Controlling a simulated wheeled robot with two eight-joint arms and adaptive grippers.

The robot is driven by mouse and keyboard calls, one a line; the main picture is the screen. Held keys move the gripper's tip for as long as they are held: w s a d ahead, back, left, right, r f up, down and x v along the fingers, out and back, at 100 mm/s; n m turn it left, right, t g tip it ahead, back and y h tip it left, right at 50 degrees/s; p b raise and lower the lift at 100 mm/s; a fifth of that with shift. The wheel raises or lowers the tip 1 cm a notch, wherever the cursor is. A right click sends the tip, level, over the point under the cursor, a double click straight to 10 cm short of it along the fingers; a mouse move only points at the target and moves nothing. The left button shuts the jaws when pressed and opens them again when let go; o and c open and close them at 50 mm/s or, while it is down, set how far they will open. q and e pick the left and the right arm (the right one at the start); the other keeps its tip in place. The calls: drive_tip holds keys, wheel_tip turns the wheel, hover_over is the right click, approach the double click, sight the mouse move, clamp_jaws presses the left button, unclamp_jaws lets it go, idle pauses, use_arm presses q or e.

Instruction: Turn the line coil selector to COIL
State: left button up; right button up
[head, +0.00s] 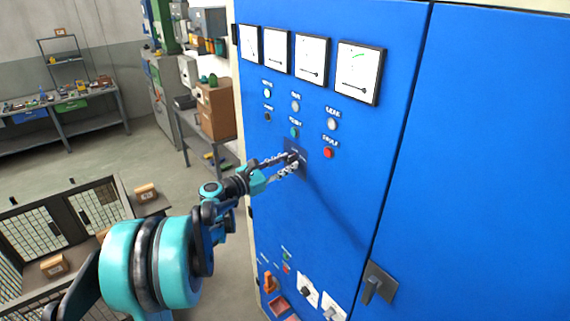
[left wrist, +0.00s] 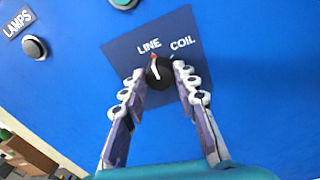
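The line coil selector (left wrist: 160,73) is a round black knob on a dark blue plate (left wrist: 122,50), with LINE and COIL printed above it. Its red and white pointer tilts up and left, toward LINE. My left gripper (left wrist: 160,76) has one fingertip on each side of the knob, and both look to be against it. In the head view my left gripper (head: 292,160) reaches the selector plate (head: 297,150) on the blue cabinet (head: 350,200) and hides most of the knob. My right gripper is not in view.
Above the plate are several lamps and buttons, including a red one (head: 328,152), and a row of dial meters (head: 360,72). A bench with a cardboard box (head: 216,110) stands left of the cabinet.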

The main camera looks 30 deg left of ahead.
use_arm(q)
clamp_jaws()
drive_tip(key=shift+f+m+b, duration=0.15)
drive_tip(key=shift+m+b, duration=0.75)
drive_tip(key=shift+m, duration=0.1)
drive_tip(key=m+b, duration=0.1)
drive_tip(key=m, duration=0.1)
drive_tip(key=shift+m+b, duration=0.4)
drive_tip(key=m+b, duration=0.2)
drive_tip(key=m, duration=0.1)
drive_tip(key=shift+m, duration=0.3)
drive_tip(key=shift+m+h+b, duration=0.4)
drive_tip(key=shift+m+b, duration=0.35)
drive_tip(key=shift+m, duration=1.15)
drive_tip(key=o, duration=0.9)
unclamp_jaws()
